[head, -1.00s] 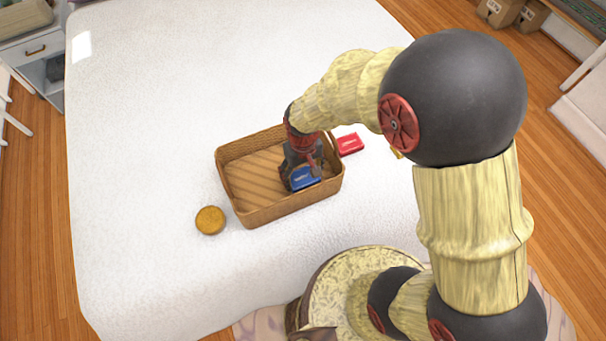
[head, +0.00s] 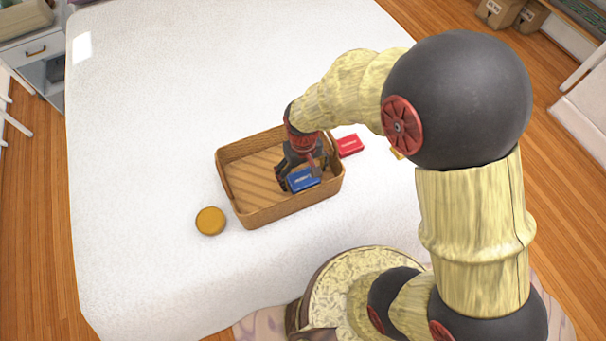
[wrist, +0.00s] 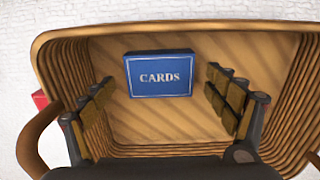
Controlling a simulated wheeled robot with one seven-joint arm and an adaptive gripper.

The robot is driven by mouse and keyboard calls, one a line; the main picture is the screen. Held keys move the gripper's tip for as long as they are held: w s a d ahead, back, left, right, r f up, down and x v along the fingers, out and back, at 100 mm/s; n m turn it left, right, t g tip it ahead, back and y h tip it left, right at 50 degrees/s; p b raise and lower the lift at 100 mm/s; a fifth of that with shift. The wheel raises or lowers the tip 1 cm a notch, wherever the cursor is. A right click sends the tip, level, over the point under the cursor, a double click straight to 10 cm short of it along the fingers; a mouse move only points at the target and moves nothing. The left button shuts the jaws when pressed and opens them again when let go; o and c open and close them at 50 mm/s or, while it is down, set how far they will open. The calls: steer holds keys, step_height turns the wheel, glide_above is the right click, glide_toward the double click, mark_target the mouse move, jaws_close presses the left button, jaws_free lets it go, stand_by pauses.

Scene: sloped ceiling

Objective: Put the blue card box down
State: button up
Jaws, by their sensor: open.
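The blue card box (head: 304,180) lies in the right part of the wicker basket (head: 262,216) on the bed. In the wrist view the blue card box (wrist: 160,74), marked "CARDS", lies flat on the slatted floor of the basket (wrist: 175,26), near its top wall. My gripper (head: 297,185) reaches down into the basket at the box. In the wrist view my gripper (wrist: 158,102) is open, with one finger to the left and one to the right of the box and gaps on both sides.
A red box (head: 350,145) lies on the bed just outside the basket's right end. A round yellow-brown object (head: 210,221) lies left of the basket. The white bed (head: 150,120) is otherwise mostly clear. The basket's left half is empty.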

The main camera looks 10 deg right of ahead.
step_height(320, 180, up, 12)
steer(key=p, duration=0.3)
steer(key=shift+f+p, duration=0.25)
steer(key=shift+p, duration=0.05)
step_height(320, 180, up, 13)
steer(key=m+t, duration=0.1)
steer(key=t, duration=0.2)
glide_above(303, 178)
steer(key=s+d, duration=0.3)
steer(key=d, duration=0.3)
steer(key=s+d+r+m+t, duration=0.2)
steer(key=s+d+r, duration=0.4)
steer(key=s+r, duration=0.3)
steer(key=shift+s+t, duration=0.25)
steer(key=shift+t, duration=0.05)
steer(key=shift+r, duration=0.1)
